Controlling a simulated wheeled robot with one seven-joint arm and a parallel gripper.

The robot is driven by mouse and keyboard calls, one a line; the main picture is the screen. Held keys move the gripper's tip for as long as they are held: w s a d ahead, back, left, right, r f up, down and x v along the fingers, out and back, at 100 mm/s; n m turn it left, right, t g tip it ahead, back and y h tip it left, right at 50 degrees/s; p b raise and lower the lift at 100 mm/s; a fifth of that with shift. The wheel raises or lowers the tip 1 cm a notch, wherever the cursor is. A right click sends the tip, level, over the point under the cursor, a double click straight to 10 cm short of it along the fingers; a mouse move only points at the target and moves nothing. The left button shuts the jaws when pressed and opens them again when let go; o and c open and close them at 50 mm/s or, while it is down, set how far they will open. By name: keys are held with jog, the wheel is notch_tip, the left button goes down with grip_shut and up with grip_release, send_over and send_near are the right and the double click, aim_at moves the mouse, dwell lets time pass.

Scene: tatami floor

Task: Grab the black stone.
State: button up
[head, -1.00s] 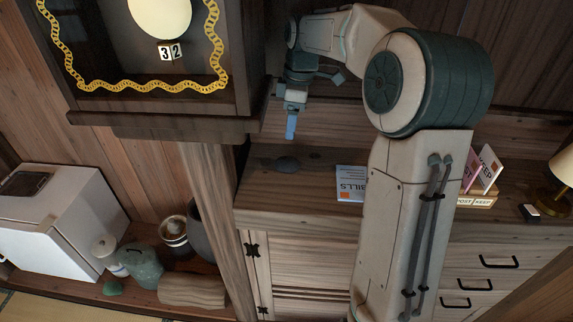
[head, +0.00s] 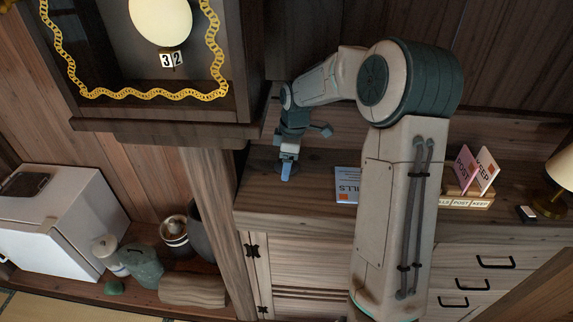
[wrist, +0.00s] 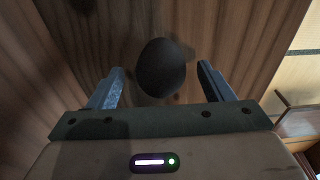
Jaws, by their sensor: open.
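The black stone (wrist: 161,68) is a dark, smooth oval on the wooden cabinet top. In the wrist view it lies ahead of my gripper (wrist: 160,86), roughly centred between the two fingers. The fingers are apart and empty, one on each side of the stone's near part; I cannot tell how much height is left between them and the wood.
A bills booklet (head: 347,185) lies right of my gripper. A letter holder (head: 466,198) and a lamp (head: 560,170) stand farther right. A wall cabinet's lower ledge (head: 165,130) is up and left of the gripper. The wood around the stone is clear.

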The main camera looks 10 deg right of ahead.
jog(key=shift+f, duration=0.2)
jog(key=c, duration=1.2)
jog(key=shift+r, duration=0.1)
